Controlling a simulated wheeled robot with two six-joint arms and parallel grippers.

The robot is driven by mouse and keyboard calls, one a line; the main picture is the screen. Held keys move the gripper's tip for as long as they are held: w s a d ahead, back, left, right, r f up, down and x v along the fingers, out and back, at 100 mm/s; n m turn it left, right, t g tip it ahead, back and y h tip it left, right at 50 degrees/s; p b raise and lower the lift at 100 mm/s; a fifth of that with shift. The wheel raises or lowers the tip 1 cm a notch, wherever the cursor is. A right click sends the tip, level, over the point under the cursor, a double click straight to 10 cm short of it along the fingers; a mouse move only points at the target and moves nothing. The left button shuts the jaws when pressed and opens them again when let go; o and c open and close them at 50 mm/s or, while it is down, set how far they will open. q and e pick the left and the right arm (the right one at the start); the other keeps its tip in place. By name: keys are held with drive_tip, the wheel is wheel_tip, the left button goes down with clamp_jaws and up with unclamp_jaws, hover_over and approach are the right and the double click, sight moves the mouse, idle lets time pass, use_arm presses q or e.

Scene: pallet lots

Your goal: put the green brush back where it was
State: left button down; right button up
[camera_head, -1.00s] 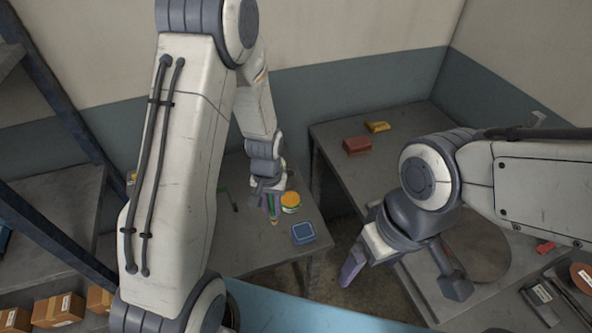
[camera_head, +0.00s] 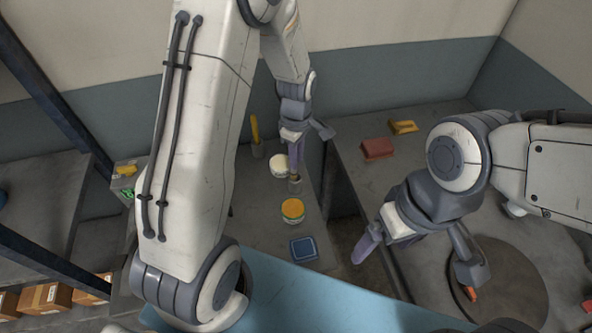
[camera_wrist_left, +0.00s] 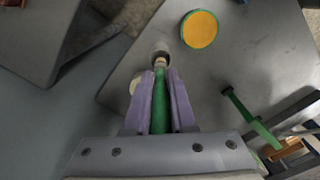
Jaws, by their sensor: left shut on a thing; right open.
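My left gripper (camera_head: 294,165) is shut on the green brush (camera_wrist_left: 160,108), whose green handle lies between the purple fingers in the left wrist view. The brush's lower end meets a small grey cup (camera_wrist_left: 161,50), which shows in the head view (camera_head: 295,187) just below the fingers. I cannot tell whether the tip is inside the cup or only above it. A white-lidded can (camera_head: 279,164) stands beside the gripper, and an orange-lidded can (camera_head: 292,209) stands nearer me. My right gripper (camera_head: 415,262) is open and empty above the right table.
A blue container (camera_head: 303,249) sits at the left table's near edge. A yellow-handled tool (camera_head: 255,133) stands at the back. A green-handled tool (camera_wrist_left: 250,118) shows in the wrist view. Red (camera_head: 377,148) and yellow (camera_head: 403,127) blocks lie on the right table.

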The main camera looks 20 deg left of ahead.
use_arm(q)
wheel_tip(320, 180, down, 5)
drive_tip(key=shift+d+f+p, duration=0.1)
drive_tip(key=shift+p, duration=0.25)
drive_tip(key=shift+f, duration=0.1)
drive_tip(key=shift+f, duration=0.2)
drive_tip(key=c, duration=0.8)
unclamp_jaws()
drive_tip(key=shift+o, duration=0.2)
drive_tip(key=shift+r, duration=0.1)
drive_tip(key=shift+r, duration=0.1)
